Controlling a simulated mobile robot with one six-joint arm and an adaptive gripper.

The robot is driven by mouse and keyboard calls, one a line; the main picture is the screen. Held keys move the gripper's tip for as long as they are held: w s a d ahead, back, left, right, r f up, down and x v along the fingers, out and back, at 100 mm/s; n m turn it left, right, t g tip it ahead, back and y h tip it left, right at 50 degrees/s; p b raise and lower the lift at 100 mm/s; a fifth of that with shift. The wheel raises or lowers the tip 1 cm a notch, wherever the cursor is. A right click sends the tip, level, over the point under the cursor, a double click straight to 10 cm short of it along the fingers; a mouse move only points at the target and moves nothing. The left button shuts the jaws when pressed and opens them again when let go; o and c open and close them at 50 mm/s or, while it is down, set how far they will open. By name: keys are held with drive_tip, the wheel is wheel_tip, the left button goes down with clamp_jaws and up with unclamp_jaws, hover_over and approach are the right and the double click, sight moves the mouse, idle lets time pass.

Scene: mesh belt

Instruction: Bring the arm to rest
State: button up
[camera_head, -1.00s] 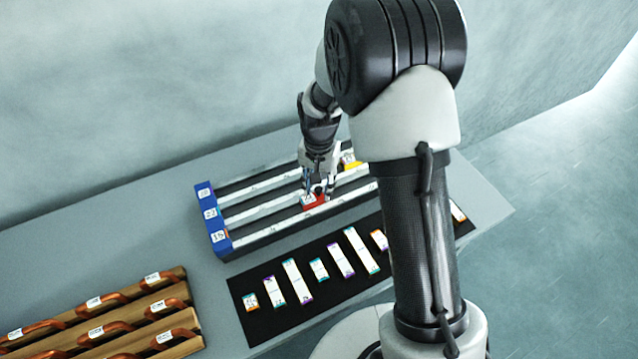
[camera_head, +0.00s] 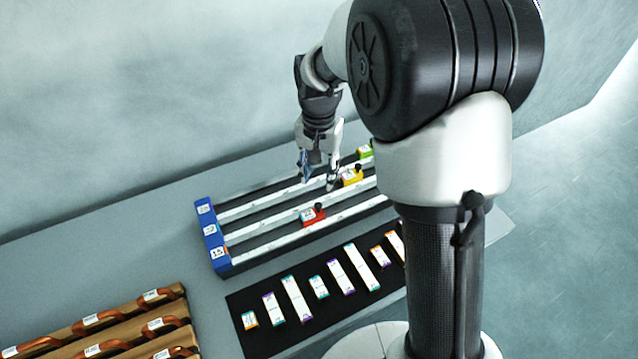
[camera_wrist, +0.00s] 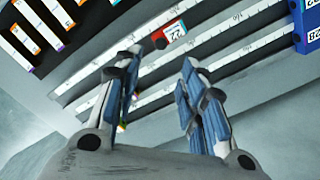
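My gripper (camera_head: 318,172) hangs above the rack of rails, its two blue-padded fingers apart and nothing between them. It also shows open in the wrist view (camera_wrist: 158,95). Below it, the rack (camera_head: 211,240) has several white scale rails and a blue end block with number labels. A red block (camera_head: 314,216) with a black knob sits on the front rail, apart from the fingers; it also shows in the wrist view (camera_wrist: 170,35). A yellow block (camera_head: 351,177) sits on the middle rail and a green block (camera_head: 365,152) on the back one.
A black mat (camera_head: 262,343) with several white labelled strips (camera_head: 297,299) lies in front of the rack. Wooden boards with copper-coloured handles (camera_head: 92,322) lie at the lower left. The grey table (camera_head: 120,235) is clear left of the rack.

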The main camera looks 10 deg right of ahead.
drive_tip(key=shift+r, duration=0.45)
drive_tip(key=s+d+r+n+t, duration=0.2)
drive_tip(key=s+r, duration=0.8)
drive_tip(key=r, duration=0.1)
drive_tip(key=s+d+r+n+t, duration=0.1)
drive_tip(key=s+n, duration=0.3)
drive_tip(key=s, duration=1.2)
drive_tip(key=shift+d+r+t, duration=0.15)
drive_tip(key=shift+r+t, duration=0.45)
drive_tip(key=shift+t, duration=0.2)
drive_tip(key=shift+o, duration=0.2)
